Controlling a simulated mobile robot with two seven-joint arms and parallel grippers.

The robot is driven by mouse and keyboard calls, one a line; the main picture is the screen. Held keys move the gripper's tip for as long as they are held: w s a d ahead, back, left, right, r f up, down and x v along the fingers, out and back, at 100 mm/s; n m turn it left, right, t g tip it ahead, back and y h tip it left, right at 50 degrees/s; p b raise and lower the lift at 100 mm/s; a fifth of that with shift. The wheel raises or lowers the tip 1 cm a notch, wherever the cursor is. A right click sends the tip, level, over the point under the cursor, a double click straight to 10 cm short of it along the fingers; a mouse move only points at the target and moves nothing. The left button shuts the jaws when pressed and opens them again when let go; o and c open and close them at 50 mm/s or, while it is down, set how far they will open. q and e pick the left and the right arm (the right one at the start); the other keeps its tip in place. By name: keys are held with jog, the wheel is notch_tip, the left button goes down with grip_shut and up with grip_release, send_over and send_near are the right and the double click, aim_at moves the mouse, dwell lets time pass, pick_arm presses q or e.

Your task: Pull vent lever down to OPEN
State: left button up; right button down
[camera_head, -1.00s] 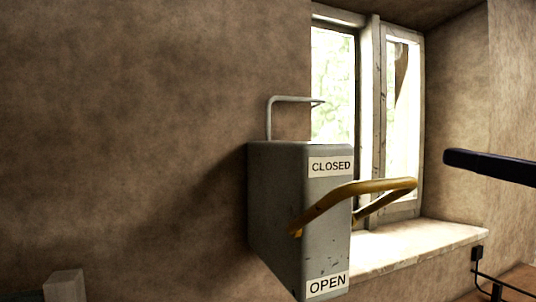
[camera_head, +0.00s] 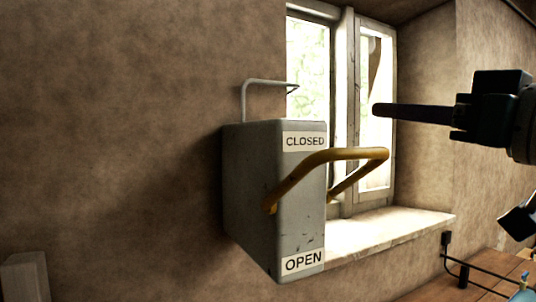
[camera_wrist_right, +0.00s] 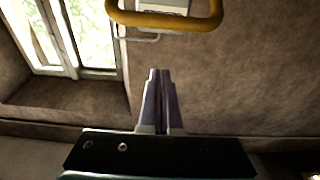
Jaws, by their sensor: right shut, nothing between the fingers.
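The vent lever (camera_head: 345,155) is a yellow U-shaped handle on a grey box (camera_head: 250,190) mounted on the wall. The box has a CLOSED label (camera_head: 304,141) near the top and an OPEN label (camera_head: 303,262) at the bottom. The lever sticks out from the box, its bar nearer the height of the CLOSED label. My right gripper (camera_head: 378,110) is shut and empty, above the lever's outer end in the head view and apart from it in the picture. In the right wrist view the shut fingers (camera_wrist_right: 159,73) point toward the lever (camera_wrist_right: 165,20), with a gap between. My left gripper is not in view.
A window (camera_head: 375,110) with a pale sill (camera_head: 390,235) is set in the wall behind the box. A thin metal bracket (camera_head: 265,82) rises from the box top. A wooden surface (camera_head: 485,268) lies at lower right. A pale block (camera_head: 24,275) shows at lower left.

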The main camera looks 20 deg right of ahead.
jog(key=w+f+p, duration=0.1)
jog(key=w+p, duration=0.1)
jog(key=w+f+p, duration=0.2)
jog(key=shift+a+f, duration=0.15)
jog(key=shift+f, duration=0.05)
dwell(0.4)
